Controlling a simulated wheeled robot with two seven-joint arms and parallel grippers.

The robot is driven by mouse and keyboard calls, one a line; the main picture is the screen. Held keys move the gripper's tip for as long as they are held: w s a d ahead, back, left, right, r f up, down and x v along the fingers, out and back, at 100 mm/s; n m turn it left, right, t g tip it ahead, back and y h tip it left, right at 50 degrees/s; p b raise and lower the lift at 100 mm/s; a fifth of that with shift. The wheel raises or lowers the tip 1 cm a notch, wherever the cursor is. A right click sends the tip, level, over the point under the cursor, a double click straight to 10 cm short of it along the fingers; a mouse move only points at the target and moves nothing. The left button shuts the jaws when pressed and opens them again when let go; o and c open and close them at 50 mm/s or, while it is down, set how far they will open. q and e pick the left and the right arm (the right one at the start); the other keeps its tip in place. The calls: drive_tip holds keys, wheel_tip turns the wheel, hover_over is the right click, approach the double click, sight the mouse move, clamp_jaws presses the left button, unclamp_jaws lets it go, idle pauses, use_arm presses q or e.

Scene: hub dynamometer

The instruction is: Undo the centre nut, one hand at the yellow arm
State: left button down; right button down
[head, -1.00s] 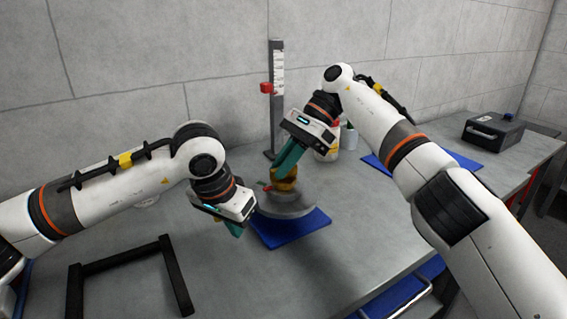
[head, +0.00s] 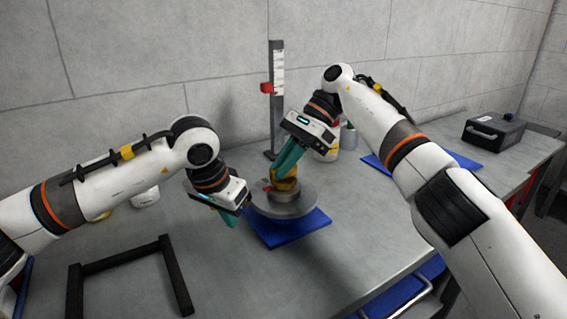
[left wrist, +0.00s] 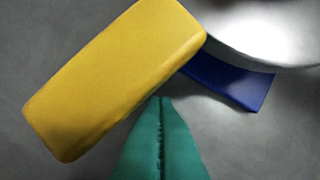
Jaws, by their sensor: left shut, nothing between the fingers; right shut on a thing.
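A grey round hub disc (head: 299,205) stands over a blue mat (head: 291,232), with a brassy yellow centre part (head: 285,184) on top. My right gripper (head: 274,184) is shut at this centre; its teal fingers largely hide the nut. My left gripper (head: 232,219) is shut and empty just left of the disc. The left wrist view shows its closed teal fingertips (left wrist: 162,98) beside the large yellow arm (left wrist: 115,75), with the disc (left wrist: 275,30) at the upper right. I cannot tell whether the fingertips touch the yellow arm. It is not clearly visible in the head view.
A scale post (head: 276,100) with a red slider stands behind the hub. A black frame (head: 125,260) lies at the front left. A dark box (head: 493,132) and another blue mat (head: 455,158) are at the right. The front middle of the table is clear.

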use_arm(q)
drive_tip(key=shift+w+a, duration=0.2)
drive_tip(key=shift+w, duration=0.3)
use_arm(e)
drive_tip(key=shift+r, duration=0.1)
use_arm(q)
drive_tip(key=shift+w, duration=0.1)
drive_tip(key=shift+w+a, duration=0.2)
drive_tip(key=shift+w, duration=1.15)
use_arm(e)
drive_tip(key=c, duration=0.9)
unclamp_jaws()
